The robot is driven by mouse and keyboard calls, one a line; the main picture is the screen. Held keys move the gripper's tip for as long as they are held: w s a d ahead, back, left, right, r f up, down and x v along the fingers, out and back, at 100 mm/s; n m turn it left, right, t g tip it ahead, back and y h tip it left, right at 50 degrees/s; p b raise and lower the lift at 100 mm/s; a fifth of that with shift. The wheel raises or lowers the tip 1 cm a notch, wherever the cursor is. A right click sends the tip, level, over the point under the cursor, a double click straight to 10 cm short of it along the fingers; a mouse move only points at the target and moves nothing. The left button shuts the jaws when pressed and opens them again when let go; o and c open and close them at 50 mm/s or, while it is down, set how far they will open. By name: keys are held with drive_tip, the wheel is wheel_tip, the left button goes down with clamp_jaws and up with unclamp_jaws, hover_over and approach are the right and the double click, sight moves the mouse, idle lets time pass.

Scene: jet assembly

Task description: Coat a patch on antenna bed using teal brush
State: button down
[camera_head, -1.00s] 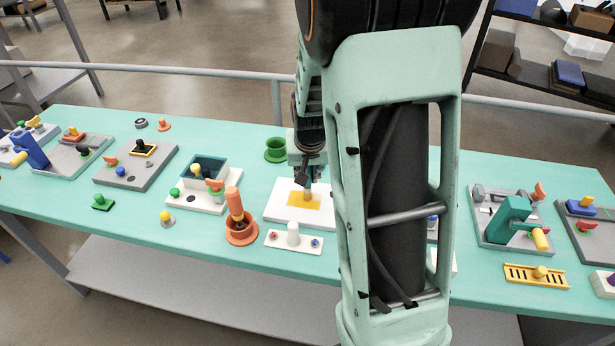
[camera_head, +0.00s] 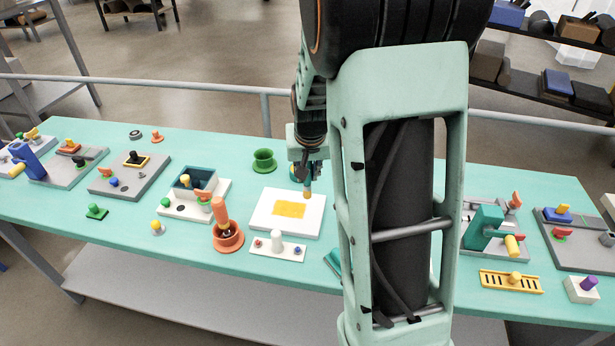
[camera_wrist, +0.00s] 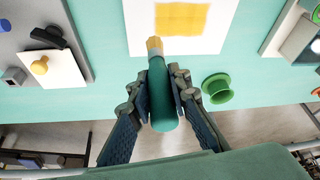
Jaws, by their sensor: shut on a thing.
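My gripper (camera_head: 310,170) is shut on the teal brush (camera_wrist: 160,95), whose teal handle stands between the two fingers in the wrist view (camera_wrist: 160,85). The brush's yellowish tip (camera_head: 307,191) points down near the back right of a white bed (camera_head: 265,220). A yellow patch (camera_head: 289,209) covers the middle of this bed. In the wrist view the tip is just beside a corner of the yellow patch (camera_wrist: 185,18). I cannot tell whether the tip touches the bed or hovers above it. My arm hides part of the table to the right.
An orange pot (camera_head: 228,240) holding an orange-handled thing stands left of the bed. A white strip with pegs (camera_head: 264,249) lies in front. A green spool-shaped cup (camera_head: 264,160) stands behind. A grey fixture with a teal block (camera_head: 486,228) is to the right.

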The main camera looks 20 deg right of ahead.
drive_tip(key=shift+r+p, duration=0.75)
drive_tip(key=shift+r, duration=0.7)
